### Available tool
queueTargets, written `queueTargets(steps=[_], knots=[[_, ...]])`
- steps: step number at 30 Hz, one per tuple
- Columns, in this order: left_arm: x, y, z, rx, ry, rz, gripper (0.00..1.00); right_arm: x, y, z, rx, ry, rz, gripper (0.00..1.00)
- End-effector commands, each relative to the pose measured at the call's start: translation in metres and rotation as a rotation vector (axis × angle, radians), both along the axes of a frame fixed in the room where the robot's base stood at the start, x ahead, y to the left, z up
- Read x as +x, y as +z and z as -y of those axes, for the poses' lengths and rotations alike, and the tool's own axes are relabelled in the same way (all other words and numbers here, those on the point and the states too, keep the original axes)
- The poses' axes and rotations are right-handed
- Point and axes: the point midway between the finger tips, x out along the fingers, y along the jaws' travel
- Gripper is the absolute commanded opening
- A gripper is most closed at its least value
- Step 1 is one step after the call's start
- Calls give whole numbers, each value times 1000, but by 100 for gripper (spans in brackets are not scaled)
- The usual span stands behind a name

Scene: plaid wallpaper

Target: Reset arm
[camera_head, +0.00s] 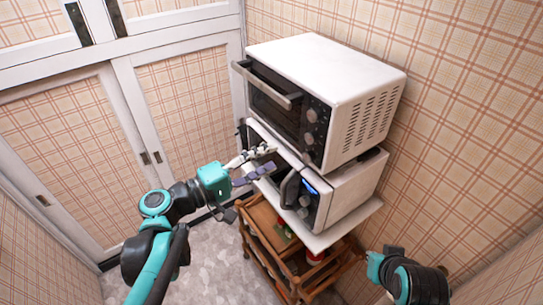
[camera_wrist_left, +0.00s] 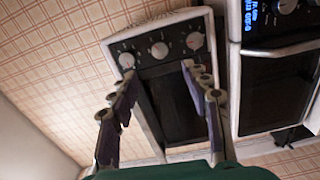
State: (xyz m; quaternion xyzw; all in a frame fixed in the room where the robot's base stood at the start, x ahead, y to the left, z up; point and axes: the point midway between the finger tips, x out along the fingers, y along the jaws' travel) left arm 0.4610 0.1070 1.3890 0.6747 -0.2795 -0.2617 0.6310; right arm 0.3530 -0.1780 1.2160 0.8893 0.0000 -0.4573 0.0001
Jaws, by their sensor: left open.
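My left gripper (camera_head: 266,160) is open in front of the lower microwave, with nothing seen between its fingers. In the left wrist view the two purple-padded fingers (camera_wrist_left: 160,78) are spread apart, with the toaster oven (camera_wrist_left: 158,48) beyond them. My left arm reaches in from the lower left. My right arm shows at the lower right of the head view, but its fingers cannot be made out.
The white toaster oven (camera_head: 335,75) sits on the white microwave (camera_head: 345,190), which has a dark handle and blue display (camera_wrist_left: 256,15). Both stand on a wooden cart (camera_head: 262,238). White-framed cabinet doors (camera_head: 130,75) stand left. Grey floor (camera_head: 215,262) is open in front.

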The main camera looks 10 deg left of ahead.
Motion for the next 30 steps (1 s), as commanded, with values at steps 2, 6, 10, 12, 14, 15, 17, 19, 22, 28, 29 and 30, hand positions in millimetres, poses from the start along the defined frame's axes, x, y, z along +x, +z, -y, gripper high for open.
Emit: queueTargets(steps=[2, 6, 10, 12, 14, 15, 17, 19, 22, 28, 29, 30], knots=[[0, 0, 0, 0, 0, 0, 48, 0, 0, 0, 0, 0, 0, 0], [0, 0, 0, 0, 0, 0, 48, 0, 0, 0, 0, 0, 0, 0], [0, 0, 0, 0, 0, 0, 48, 0, 0, 0, 0, 0, 0, 0], [-1, -5, 2, 12, -2, -5, 48, 0, -3, 0, 0, 0, 0, 0], [-3, -19, 7, 47, -8, -20, 48, 0, -9, 0, 0, 0, 0, 0], [-6, -35, 11, 88, -13, -37, 48, 0, -16, 0, 0, 0, 0, 0], [-13, -68, 18, 178, -24, -71, 48, 0, -31, 0, 0, 0, 0, 0], [-26, -118, 25, 326, -41, -117, 48, 0, -52, 0, 0, 0, 0, 0], [-50, -197, 23, 592, -65, -176, 48, 0, -87, 0, 0, 0, 0, 0], [-90, -309, -20, 1117, -90, -210, 48, 0, -143, 0, 0, 0, 0, 0], [-94, -319, -27, 1183, -91, -206, 48, 0, -149, 0, 0, 0, 0, 0], [-98, -329, -37, 1260, -93, -201, 48, 0, -156, 0, 0, 0, 0, 0]])
